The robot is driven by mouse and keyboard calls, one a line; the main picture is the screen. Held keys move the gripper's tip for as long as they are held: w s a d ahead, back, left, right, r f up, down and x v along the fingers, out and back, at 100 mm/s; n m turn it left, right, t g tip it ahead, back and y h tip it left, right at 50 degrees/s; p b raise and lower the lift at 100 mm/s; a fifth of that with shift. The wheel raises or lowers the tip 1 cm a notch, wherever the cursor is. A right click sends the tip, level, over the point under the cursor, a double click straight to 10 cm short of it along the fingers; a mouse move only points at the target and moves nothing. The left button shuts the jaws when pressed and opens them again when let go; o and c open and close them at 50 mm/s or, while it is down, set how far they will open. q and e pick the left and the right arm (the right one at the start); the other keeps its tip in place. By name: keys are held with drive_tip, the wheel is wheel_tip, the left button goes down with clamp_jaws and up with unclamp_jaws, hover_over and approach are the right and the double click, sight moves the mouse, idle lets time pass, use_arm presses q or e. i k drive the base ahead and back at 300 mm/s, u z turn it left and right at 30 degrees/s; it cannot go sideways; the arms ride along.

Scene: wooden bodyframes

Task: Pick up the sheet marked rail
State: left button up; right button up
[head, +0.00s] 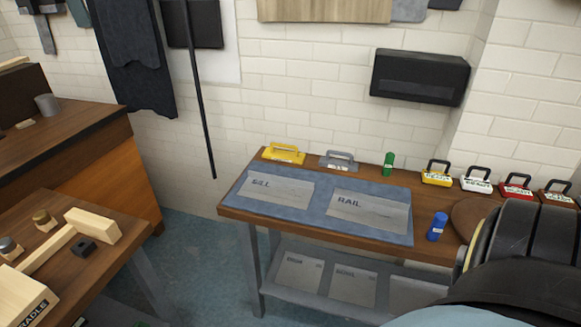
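The grey sheet marked RAIL (372,217) lies flat on the right part of a blue mat (322,193). The mat lies on a wooden bench against the back wall. A similar sheet marked SILL (276,192) lies on the mat to the left of the RAIL sheet, with a gap between them. Neither of my grippers shows in the head view. A dark rounded part, apparently of my own arm, fills the lower right corner and hides the bench's right part.
Yellow (284,153) and grey (339,160) handled tools, a green cylinder (388,164) and several labelled handled blocks stand along the bench's back edge. A blue cylinder (437,227) stands right of the mat. More sheets lie on the lower shelf (318,300). Floor shows left of the bench.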

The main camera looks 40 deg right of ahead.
sight(384, 209)
drive_tip(key=u, duration=1.95)
drive_tip(key=k, duration=1.85)
drive_tip(key=z, duration=1.05)
